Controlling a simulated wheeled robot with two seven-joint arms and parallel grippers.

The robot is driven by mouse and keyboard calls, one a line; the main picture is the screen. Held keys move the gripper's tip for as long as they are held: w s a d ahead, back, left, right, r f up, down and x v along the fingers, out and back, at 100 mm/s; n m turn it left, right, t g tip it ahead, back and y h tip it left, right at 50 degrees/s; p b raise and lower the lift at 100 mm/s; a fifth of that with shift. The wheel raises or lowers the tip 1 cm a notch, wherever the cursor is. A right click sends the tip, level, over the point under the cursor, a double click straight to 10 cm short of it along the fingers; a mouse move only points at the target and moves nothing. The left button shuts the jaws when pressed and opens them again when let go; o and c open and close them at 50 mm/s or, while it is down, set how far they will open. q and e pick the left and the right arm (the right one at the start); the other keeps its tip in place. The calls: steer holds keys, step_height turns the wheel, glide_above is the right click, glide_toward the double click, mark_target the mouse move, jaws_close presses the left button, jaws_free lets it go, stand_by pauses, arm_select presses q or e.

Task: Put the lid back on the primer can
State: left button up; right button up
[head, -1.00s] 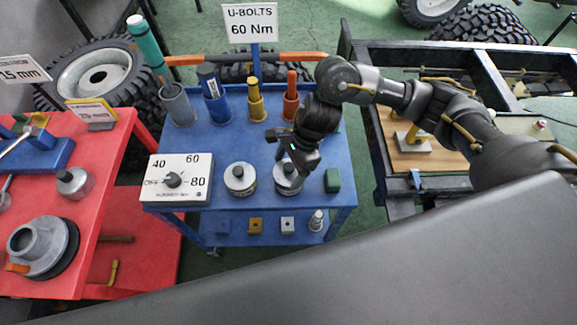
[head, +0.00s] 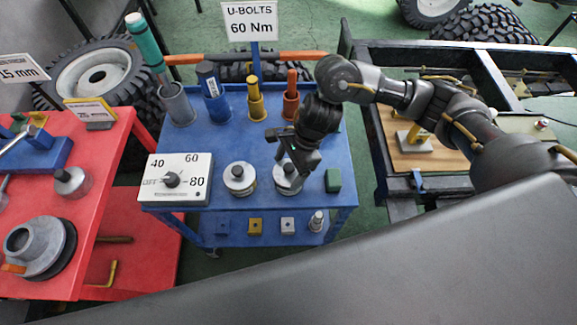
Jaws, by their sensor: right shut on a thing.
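Two round grey cans with metal tops stand side by side on the blue cart's top. The left can (head: 239,178) carries a small knob-like piece on its top. The right can (head: 288,180) is partly covered by my right gripper (head: 291,170). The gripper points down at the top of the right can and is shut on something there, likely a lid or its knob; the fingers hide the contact. I cannot tell which can holds primer, or whether the lid is seated. My left gripper is not in view.
A control box with a dial (head: 174,180) stands left of the cans and a green block (head: 333,180) right. Coloured tubes in holders (head: 255,100) line the cart's back below a sign (head: 250,22). A red bench (head: 75,215) is at left, a chassis frame (head: 400,203) at right.

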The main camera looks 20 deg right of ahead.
steer(key=shift+b, duration=0.35)
stand_by(0.5)
stand_by(0.3)
steer(key=o, duration=1)
steer(key=shift+r, duration=0.1)
steer(key=shift+r+p, duration=2.2)
steer(key=shift+r, duration=1.2)
steer(key=shift+c, duration=0.4)
jaws_close()
